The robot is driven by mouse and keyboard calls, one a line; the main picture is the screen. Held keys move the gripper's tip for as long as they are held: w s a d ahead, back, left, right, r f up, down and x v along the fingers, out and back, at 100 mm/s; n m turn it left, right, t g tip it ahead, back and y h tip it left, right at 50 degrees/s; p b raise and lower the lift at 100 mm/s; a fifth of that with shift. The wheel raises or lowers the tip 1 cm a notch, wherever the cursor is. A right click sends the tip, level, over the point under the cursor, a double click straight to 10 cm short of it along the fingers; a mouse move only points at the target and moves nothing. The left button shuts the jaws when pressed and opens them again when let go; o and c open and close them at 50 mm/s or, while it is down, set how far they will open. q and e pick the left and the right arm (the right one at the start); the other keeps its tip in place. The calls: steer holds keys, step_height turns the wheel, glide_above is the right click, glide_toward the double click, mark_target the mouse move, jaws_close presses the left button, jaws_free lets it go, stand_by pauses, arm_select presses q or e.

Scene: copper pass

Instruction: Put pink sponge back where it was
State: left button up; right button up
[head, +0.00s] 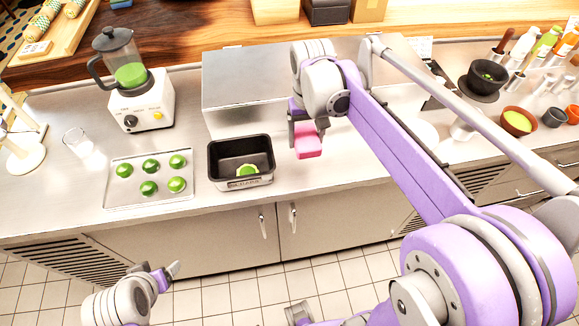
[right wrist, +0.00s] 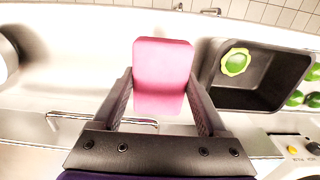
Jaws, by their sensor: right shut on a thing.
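The pink sponge (head: 308,145) is held by my right gripper (head: 305,127) above the counter, just right of the black bin in the head view. In the right wrist view the pink sponge (right wrist: 162,70) sits between the two fingers of my right gripper (right wrist: 160,105), which are shut on its sides. Whether the sponge touches the counter I cannot tell. My left gripper (head: 168,275) is low at the left, in front of the counter and away from it. Its finger opening cannot be made out.
A black bin (head: 212,165) with a green piece inside stands close left of the sponge. A metal tray (head: 118,198) with several green pieces lies further left. A blender (head: 140,90) stands behind it. A steel box (head: 240,75) stands behind the bin. Bowls (head: 517,122) are at the right.

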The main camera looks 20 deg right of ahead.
steer(key=shift+a, duration=0.15)
glide_above(303, 167)
step_height(303, 167, down, 6)
steer(key=shift+r, duration=0.1)
steer(key=shift+f, duration=2.1)
steer(key=shift+f+b, duration=0.1)
steer(key=shift+b, duration=0.25)
